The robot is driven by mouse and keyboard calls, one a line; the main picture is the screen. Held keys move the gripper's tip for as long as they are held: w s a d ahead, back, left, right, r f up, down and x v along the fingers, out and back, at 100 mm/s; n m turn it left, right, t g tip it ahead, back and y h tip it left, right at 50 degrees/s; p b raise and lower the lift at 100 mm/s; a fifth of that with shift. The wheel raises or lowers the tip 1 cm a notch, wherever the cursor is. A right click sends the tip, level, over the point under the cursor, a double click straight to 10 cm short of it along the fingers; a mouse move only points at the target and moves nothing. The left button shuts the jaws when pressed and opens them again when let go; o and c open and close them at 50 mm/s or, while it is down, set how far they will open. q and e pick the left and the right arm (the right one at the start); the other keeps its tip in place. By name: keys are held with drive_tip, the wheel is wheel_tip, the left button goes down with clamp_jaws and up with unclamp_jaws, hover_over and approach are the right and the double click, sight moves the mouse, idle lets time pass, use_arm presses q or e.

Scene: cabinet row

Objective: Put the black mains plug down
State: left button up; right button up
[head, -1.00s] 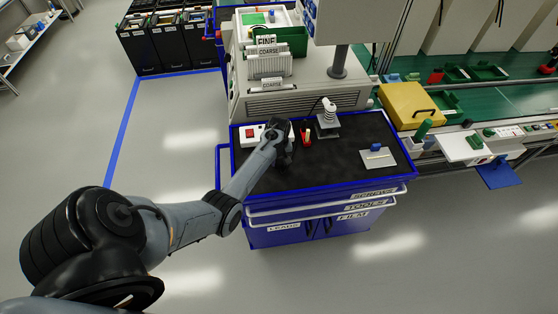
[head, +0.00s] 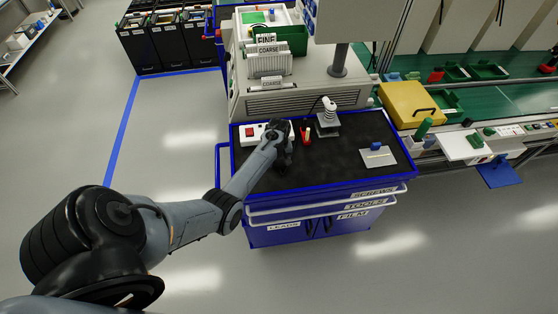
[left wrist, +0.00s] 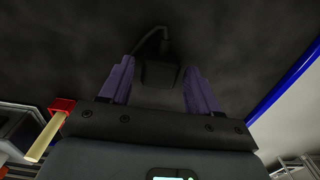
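The black mains plug (left wrist: 160,73) shows in the left wrist view against the dark worktop mat, with its black cable (left wrist: 150,40) curving away from it. My left gripper (left wrist: 160,78) is open, its two purple fingers on either side of the plug with a gap on each side. The plug looks to be on the mat, though dark on dark makes contact hard to judge. In the head view my left gripper (head: 282,162) is low over the left part of the black worktop (head: 325,165), and the plug is hidden there. My right gripper is not in view.
A white power strip with a red switch (head: 250,131) lies behind my left gripper. A red holder (head: 306,139), a white ribbed post on a grey base (head: 328,118) and a grey plate with a blue knob (head: 377,157) stand to the right. The worktop's front middle is clear.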

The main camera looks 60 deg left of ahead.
sight(279, 162)
use_arm(q)
drive_tip(key=shift+r, duration=0.1)
drive_tip(key=shift+r, duration=0.25)
wheel_tip(279, 162, up, 11)
drive_tip(key=p, duration=0.1)
drive_tip(key=s+d+r+m+t, duration=0.1)
drive_tip(key=s+d+m, duration=0.4)
drive_tip(key=d, duration=0.6)
drive_tip(key=s+d+r+m+t, duration=0.1)
drive_tip(key=s+d+m, duration=0.4)
drive_tip(key=s+d, duration=0.3)
drive_tip(key=s+d+r+m+t, duration=0.1)
drive_tip(key=s+d+m, duration=0.4)
drive_tip(key=d, duration=0.9)
drive_tip(key=shift+s+r+m+t, duration=0.3)
drive_tip(key=shift+s+r, duration=0.2)
drive_tip(key=shift+s, duration=0.3)
drive_tip(key=shift+d+p, duration=0.1)
drive_tip(key=shift+p, duration=0.2)
